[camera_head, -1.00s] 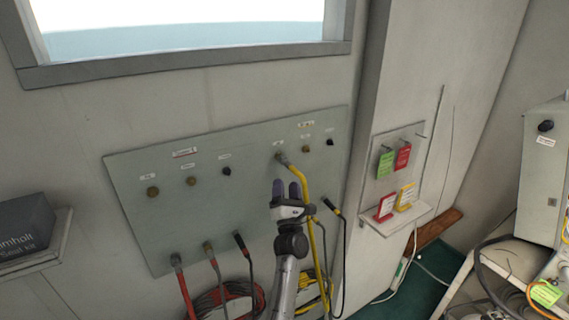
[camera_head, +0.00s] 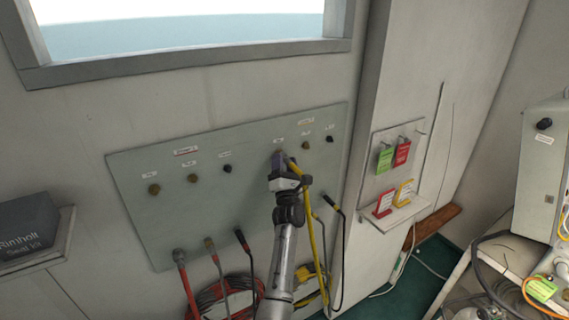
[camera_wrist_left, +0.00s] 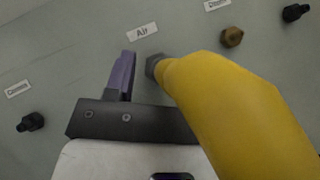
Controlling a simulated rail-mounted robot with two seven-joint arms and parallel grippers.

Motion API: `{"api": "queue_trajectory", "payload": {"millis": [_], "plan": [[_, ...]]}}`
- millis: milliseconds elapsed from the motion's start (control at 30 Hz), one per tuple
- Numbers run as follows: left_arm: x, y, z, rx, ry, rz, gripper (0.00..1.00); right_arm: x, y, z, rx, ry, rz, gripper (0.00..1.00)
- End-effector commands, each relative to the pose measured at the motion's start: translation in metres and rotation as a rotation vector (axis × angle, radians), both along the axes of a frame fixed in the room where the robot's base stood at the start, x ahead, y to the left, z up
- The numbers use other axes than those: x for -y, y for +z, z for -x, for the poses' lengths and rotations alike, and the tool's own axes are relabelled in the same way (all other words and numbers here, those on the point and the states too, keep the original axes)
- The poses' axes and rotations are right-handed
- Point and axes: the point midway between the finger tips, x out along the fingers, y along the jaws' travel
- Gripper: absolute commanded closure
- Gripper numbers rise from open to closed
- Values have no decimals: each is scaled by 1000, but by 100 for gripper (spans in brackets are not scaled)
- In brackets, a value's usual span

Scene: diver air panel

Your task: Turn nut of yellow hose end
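The yellow hose (camera_head: 311,222) hangs from a fitting on the grey-green panel under the "Air" label. Its end nut shows in the left wrist view as a grey hex nut (camera_wrist_left: 153,65) close to the panel. My left gripper (camera_head: 282,160) is at this hose end, pointing at the panel. In the left wrist view one purple finger (camera_wrist_left: 122,76) stands left of the nut with a gap between them. The hose (camera_wrist_left: 235,110) covers the other finger. The gripper looks open. My right gripper is not in view.
The panel (camera_head: 150,225) carries brass and black fittings in a row; a brass one (camera_wrist_left: 232,37) sits right of the nut. Red and black hoses (camera_head: 186,285) hang below. A tag shelf (camera_head: 395,215) stands right, a seal kit box (camera_head: 28,222) left.

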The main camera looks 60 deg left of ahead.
Motion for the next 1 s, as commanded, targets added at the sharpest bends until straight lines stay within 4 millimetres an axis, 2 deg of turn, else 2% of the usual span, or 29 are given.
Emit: {"api": "queue_trajectory", "payload": {"millis": [33, 467, 1000], "plan": [[0, 0, 0, 0, 0, 0, 55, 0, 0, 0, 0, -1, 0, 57], [0, 0, 0, 0, 0, 0, 95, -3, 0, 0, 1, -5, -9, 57], [0, 2, 1, -67, 4, -2, 95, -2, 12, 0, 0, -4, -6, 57]]}}
